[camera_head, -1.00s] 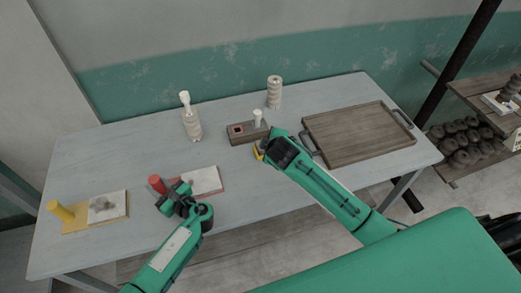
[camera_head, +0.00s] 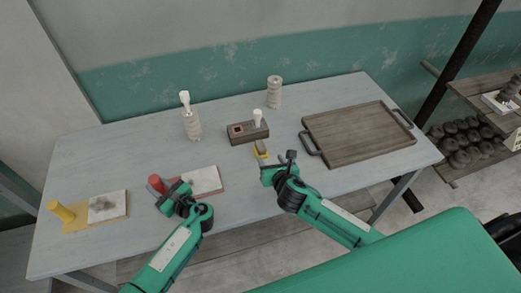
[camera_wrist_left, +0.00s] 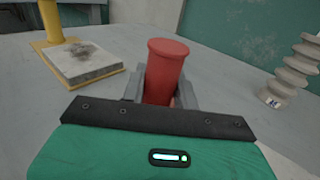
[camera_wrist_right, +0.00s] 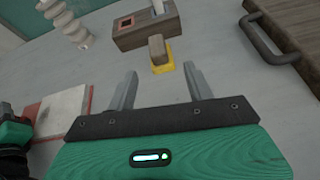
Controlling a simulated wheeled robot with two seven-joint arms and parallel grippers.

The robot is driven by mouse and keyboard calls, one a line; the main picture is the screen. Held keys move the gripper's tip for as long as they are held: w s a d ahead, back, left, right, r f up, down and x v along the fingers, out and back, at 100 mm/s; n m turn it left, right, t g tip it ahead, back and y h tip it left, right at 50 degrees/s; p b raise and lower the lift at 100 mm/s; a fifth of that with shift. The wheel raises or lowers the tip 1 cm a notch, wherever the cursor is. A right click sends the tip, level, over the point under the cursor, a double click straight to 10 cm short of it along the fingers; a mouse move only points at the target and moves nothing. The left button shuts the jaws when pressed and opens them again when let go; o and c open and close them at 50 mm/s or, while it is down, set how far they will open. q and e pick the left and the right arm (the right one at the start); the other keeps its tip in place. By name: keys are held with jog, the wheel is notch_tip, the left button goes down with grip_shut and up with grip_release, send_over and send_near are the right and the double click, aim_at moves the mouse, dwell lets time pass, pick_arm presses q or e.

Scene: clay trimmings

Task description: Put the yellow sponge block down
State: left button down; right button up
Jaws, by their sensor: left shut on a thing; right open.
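The yellow sponge block (camera_head: 261,150) rests on the table just in front of the wooden holder block. It has a brown upper part, and it also shows in the right wrist view (camera_wrist_right: 162,66). My right gripper (camera_head: 277,165) is open and empty, a little in front of the sponge and apart from it; its two fingers (camera_wrist_right: 158,90) spread in the right wrist view. My left gripper (camera_head: 172,196) is shut on the red cylinder handle (camera_wrist_left: 167,75), which stands upright by a board with a white top and red edge (camera_head: 204,182).
The wooden holder block (camera_head: 242,134) carries a white-topped peg (camera_head: 258,117). A wooden tray with dark handles (camera_head: 357,134) lies at right. A yellow-handled board (camera_head: 98,222) lies at left. The front middle of the table is clear.

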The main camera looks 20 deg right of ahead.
aim_at(262, 148)
jog(key=shift+a+f+n, duration=0.1)
jog(key=shift+a+n, duration=0.05)
jog(key=shift+n, duration=0.45)
jog(key=x, duration=0.6)
jog(key=shift+w+f, duration=0.1)
jog(key=shift+w, duration=0.05)
jog(key=shift+r+x, duration=0.2)
jog(key=shift+x, duration=2.45)
jog(key=shift+w, duration=0.1)
grip_shut()
notch_tip(262, 148, up, 10)
jog(key=shift+r, duration=0.2)
